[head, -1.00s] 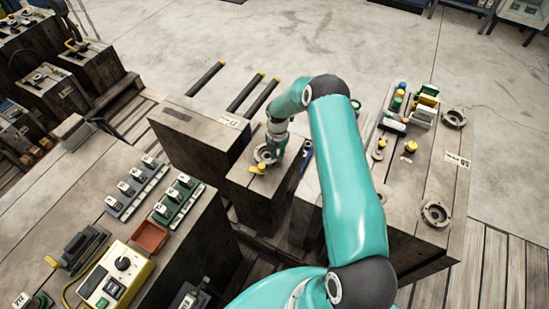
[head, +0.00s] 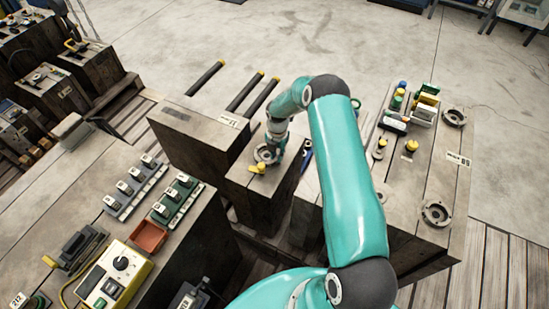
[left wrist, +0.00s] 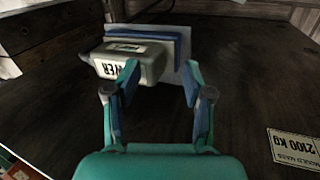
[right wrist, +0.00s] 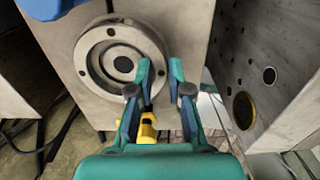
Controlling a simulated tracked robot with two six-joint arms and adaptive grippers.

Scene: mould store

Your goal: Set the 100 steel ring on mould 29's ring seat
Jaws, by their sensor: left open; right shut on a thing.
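My right gripper (right wrist: 160,72) is shut at the ring's right edge, with one finger over the ring. How firmly the ring sits is unclear. In the head view my right gripper (head: 273,146) stands over this block (head: 240,187) beside the ring (head: 262,153). Mould number 29 is not readable.
A yellow clamp (right wrist: 148,128) sits close below the right gripper. Right of my arm, another mould (head: 410,190) carries round seats, a yellow knob (head: 411,147) and coloured parts. A yellow control box (head: 112,277) and a red tray (head: 149,237) stand at left.

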